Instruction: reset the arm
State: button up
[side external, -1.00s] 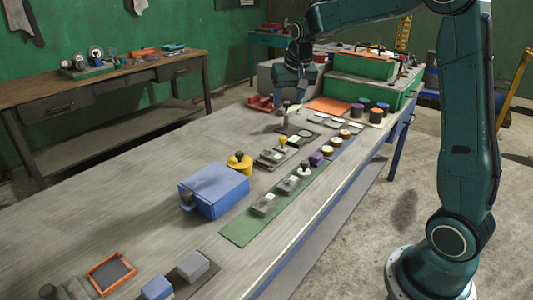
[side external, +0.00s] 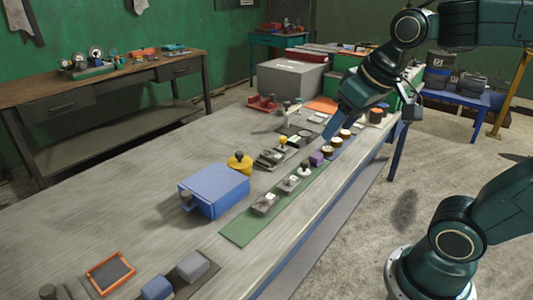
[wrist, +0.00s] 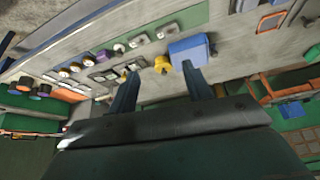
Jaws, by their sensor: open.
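My gripper (side external: 330,132) is in the side external view, above the far right part of the long workbench (side external: 110,225), near the row of round yellow-and-dark pieces. It points down and to the left. In the wrist view my gripper (wrist: 161,72) has its two fingers spread wide apart, with nothing held between them. Beyond the fingertips that view shows a yellow knobbed piece (wrist: 163,65) and a blue box (wrist: 190,48), both apart from the fingers. The fingers are small and partly merged with the wrist in the side view.
On the bench stand the blue box (side external: 215,192), the yellow knobbed piece (side external: 239,162), a green mat (side external: 245,230) with several stamps, and an orange-rimmed tray (side external: 92,284). A grey box (side external: 290,77) stands at the far end. The bench's left middle is clear.

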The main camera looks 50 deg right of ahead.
jog(key=s+a+f+n, duration=0.1)
jog(key=s+a+f, duration=0.1)
jog(key=s, duration=0.4)
jog(key=shift+s+a+f+n+y, duration=0.2)
jog(key=shift+s+f+n+y, duration=0.1)
jog(key=shift+s+f, duration=0.05)
